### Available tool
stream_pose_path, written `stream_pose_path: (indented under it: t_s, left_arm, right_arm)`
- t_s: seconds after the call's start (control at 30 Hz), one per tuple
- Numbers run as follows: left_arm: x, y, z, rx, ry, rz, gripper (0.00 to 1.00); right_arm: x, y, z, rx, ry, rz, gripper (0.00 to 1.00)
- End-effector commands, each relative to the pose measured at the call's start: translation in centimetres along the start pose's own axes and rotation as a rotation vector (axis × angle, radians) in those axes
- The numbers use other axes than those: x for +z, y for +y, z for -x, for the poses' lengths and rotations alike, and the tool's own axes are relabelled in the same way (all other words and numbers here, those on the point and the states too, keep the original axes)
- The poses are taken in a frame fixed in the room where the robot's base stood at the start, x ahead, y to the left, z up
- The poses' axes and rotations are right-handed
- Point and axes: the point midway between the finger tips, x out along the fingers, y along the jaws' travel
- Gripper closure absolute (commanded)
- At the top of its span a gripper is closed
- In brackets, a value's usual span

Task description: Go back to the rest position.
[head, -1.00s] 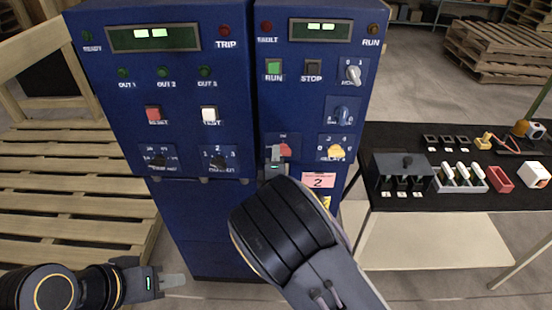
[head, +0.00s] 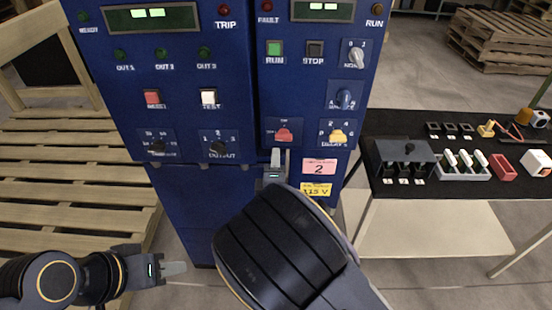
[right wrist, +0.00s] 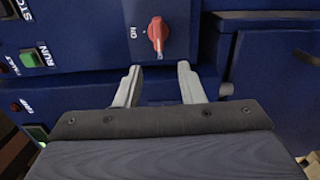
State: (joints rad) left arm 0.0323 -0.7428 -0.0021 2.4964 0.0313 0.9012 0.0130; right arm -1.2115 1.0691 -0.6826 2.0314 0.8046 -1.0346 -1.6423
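The blue control cabinet (head: 205,200) fills the middle of the head view. My right gripper (head: 278,165) is just below the red rotary knob (head: 284,134) on its right panel. In the right wrist view my right gripper (right wrist: 156,86) has its two fingers spread with nothing between them. The red knob (right wrist: 158,34) is beyond the fingertips, and they appear apart from it. My left gripper (head: 172,268) is low at the left, in front of the cabinet's lower part, touching nothing visible. Its finger gap cannot be made out.
A yellow knob (head: 338,136) and a blue knob (head: 344,99) are near the red one. A black-topped table (head: 460,188) with a grey switch box (head: 405,151) and small parts stands at the right. Wooden pallets (head: 75,200) lie at the left; a pallet stack (head: 500,40) is behind.

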Motion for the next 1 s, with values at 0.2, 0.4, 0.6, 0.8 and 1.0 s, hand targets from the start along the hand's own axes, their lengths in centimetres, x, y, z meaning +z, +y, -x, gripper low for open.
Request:
stream_pose_path:
  t_s: [0.2,0.4,0.6,0.8,1.0]
  left_arm:
    - [0.0,0.0,0.0,0.000,0.000,0.000,0.64]
    - [0.0,0.0,0.0,0.000,0.000,0.000,0.64]
    - [0.0,0.0,0.0,0.000,0.000,0.000,0.64]
    - [0.0,0.0,0.0,0.000,0.000,0.000,0.64]
    - [0.0,0.0,0.0,0.000,0.000,0.000,0.64]
  right_arm:
    - [0.0,0.0,0.0,0.000,0.000,0.000,0.65]
    - [0.1,0.0,-0.1,-0.003,-0.001,-0.005,0.65]
    - [3.0,-1.1,-0.5,-0.182,-0.029,-0.241,0.65]
    - [7.8,-1.8,1.5,-0.537,-0.081,-0.793,0.65]
    - [11.9,0.9,6.8,-0.807,-0.128,-1.265,0.65]
